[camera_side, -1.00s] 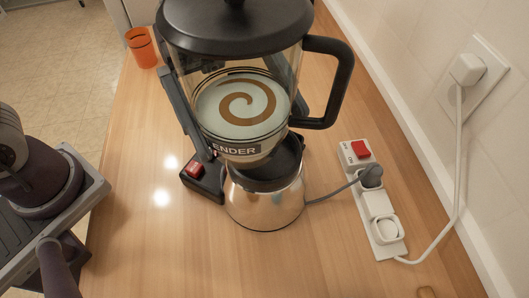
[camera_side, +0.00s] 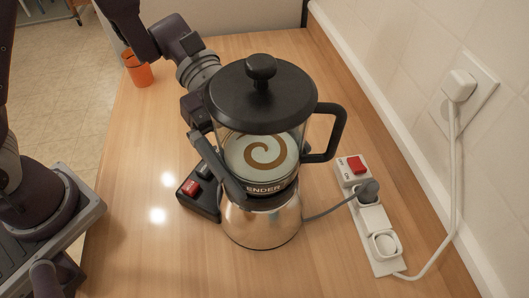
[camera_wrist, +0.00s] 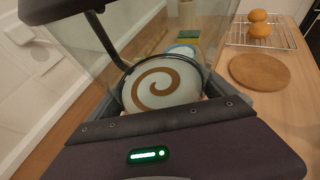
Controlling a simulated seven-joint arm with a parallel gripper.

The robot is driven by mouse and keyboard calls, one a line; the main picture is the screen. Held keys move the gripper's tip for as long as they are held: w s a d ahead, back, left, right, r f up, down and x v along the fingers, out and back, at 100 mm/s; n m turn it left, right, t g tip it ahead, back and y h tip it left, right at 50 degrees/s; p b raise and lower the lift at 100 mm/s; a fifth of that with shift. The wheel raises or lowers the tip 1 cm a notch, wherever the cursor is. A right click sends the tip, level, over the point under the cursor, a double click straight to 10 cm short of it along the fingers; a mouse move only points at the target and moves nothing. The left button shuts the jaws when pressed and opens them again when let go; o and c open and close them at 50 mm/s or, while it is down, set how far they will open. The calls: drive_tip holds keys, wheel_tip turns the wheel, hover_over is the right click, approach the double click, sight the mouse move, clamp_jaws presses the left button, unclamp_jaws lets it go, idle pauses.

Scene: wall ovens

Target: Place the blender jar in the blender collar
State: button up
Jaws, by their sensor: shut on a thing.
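The collar's far side is hidden, so I cannot tell if the jar is fully seated. My gripper (camera_side: 222,160) is shut on the jar from its left side; one dark finger shows along the glass. In the wrist view the jar (camera_wrist: 160,85) fills the space beyond my gripper.
A black box with a red switch (camera_side: 192,187) sits left of the base. A power strip (camera_side: 374,221) with a plugged cord lies to the right, near the wall. An orange cup (camera_side: 139,72) stands at the back left. The wrist view shows a round board (camera_wrist: 260,71) and a rack (camera_wrist: 270,38).

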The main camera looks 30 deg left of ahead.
drive_tip(key=o, duration=1.7)
drive_tip(key=shift+w+a+r, duration=0.1)
drive_tip(key=shift+a, duration=0.05)
drive_tip(key=v, duration=1.2)
drive_tip(key=s+a+r+m+t+y, duration=0.1)
drive_tip(key=s+a+m+y, duration=0.25)
drive_tip(key=s, duration=0.25)
drive_tip(key=s+a+r+m+t+y, duration=0.1)
drive_tip(key=s+a+m+t+y, duration=0.1)
drive_tip(key=s+m+y, duration=0.3)
drive_tip(key=a+m+t+y, duration=0.1)
drive_tip(key=a+m+t, duration=0.1)
drive_tip(key=s+a+m+t+y, duration=0.1)
drive_tip(key=a+m+t+y, duration=0.1)
drive_tip(key=a, duration=0.1)
drive_tip(key=s+a+r+m+t+y, duration=0.1)
drive_tip(key=a+m+t, duration=0.1)
drive_tip(key=a, duration=0.1)
drive_tip(key=shift+a+r+y, duration=0.1)
drive_tip(key=shift+a+y, duration=0.05)
drive_tip(key=shift+y, duration=0.1)
